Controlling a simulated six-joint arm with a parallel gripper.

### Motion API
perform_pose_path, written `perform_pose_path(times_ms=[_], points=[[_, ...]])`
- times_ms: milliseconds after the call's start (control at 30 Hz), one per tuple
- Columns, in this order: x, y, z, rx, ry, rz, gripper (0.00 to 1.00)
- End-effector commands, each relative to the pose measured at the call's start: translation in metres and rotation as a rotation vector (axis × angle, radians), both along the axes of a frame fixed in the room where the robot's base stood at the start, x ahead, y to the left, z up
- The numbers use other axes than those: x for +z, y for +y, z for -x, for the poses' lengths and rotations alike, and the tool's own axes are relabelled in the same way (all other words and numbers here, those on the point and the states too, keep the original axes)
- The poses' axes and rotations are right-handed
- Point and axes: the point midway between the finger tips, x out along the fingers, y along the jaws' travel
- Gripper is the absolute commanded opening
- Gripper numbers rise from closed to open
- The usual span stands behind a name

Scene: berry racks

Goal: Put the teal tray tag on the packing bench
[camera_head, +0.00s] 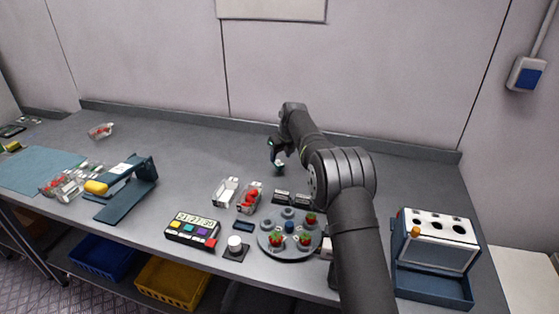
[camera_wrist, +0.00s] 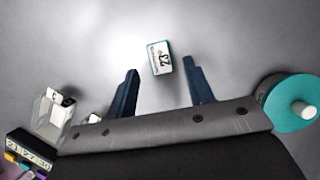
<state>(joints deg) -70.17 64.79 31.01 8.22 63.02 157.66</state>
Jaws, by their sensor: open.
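The teal tray tag (camera_wrist: 160,57) shows in the wrist view as a small white-faced block with teal edges and a printed number. It lies on the grey packing bench (camera_head: 190,150), in line with the gap between my fingertips. My gripper (camera_wrist: 160,70) is open, with one dark blue finger on each side of the tag and a gap on both sides. In the head view my gripper (camera_head: 277,158) hangs low over the back middle of the bench, and the tag cannot be made out clearly there. I cannot tell the exact height of the fingertips above the bench.
A teal disc with a white post (camera_wrist: 292,108) stands right of my gripper. Clear punnets (camera_head: 226,191), a timer (camera_head: 192,229) and a round berry tray (camera_head: 289,247) sit nearer the front. A blue-white rack (camera_head: 436,250) stands at the right. The back left is mostly clear.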

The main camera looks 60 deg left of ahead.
Motion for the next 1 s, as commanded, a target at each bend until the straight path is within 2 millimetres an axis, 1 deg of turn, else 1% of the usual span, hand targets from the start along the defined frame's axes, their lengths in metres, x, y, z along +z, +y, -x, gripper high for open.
perform_pose_path(times_ms=[33,200,300,400,533,767,900,1000], points=[[0.013,-0.004,0.000,0.000,-0.001,-0.002,0.48],[0.044,-0.018,0.000,-0.001,-0.001,-0.002,0.48],[0.059,-0.024,0.000,-0.001,-0.001,0.000,0.48],[0.068,-0.028,0.000,-0.001,-0.001,0.001,0.48],[0.074,-0.031,0.000,-0.001,0.000,0.002,0.48],[0.075,-0.031,0.000,-0.001,0.000,0.002,0.48],[0.073,-0.031,0.000,-0.001,0.000,0.002,0.48],[0.067,-0.028,0.000,-0.001,0.000,0.003,0.48]])
